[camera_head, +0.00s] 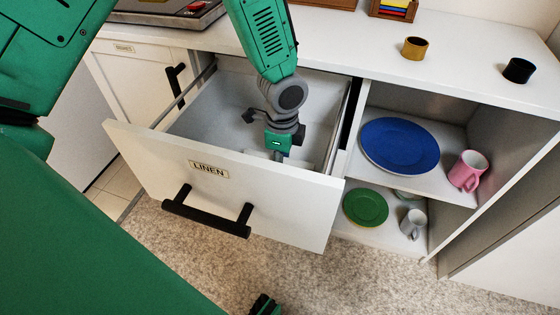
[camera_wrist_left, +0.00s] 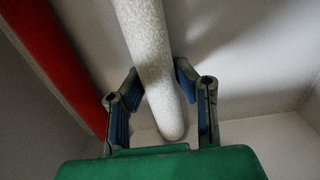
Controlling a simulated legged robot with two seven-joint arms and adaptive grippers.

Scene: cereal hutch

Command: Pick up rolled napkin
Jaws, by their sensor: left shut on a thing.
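The rolled napkin (camera_wrist_left: 147,50) is a long, speckled white roll in the left wrist view. It runs from the top edge down between the fingers of my left gripper (camera_wrist_left: 155,82), with its rounded end near the palm. The gripper is shut on it, one finger on each side. In the head view my left gripper (camera_head: 277,154) reaches down into the open drawer marked LINEN (camera_head: 262,205). The drawer front hides its fingertips and most of the napkin there.
A long red item (camera_wrist_left: 52,62) lies left of the napkin in the wrist view. Right of the drawer, open shelves hold a blue plate (camera_head: 400,145), pink mug (camera_head: 467,170), green plate (camera_head: 365,208) and grey mug (camera_head: 413,223). Two ring-like items, tan (camera_head: 415,48) and black (camera_head: 519,70), stand on the counter.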

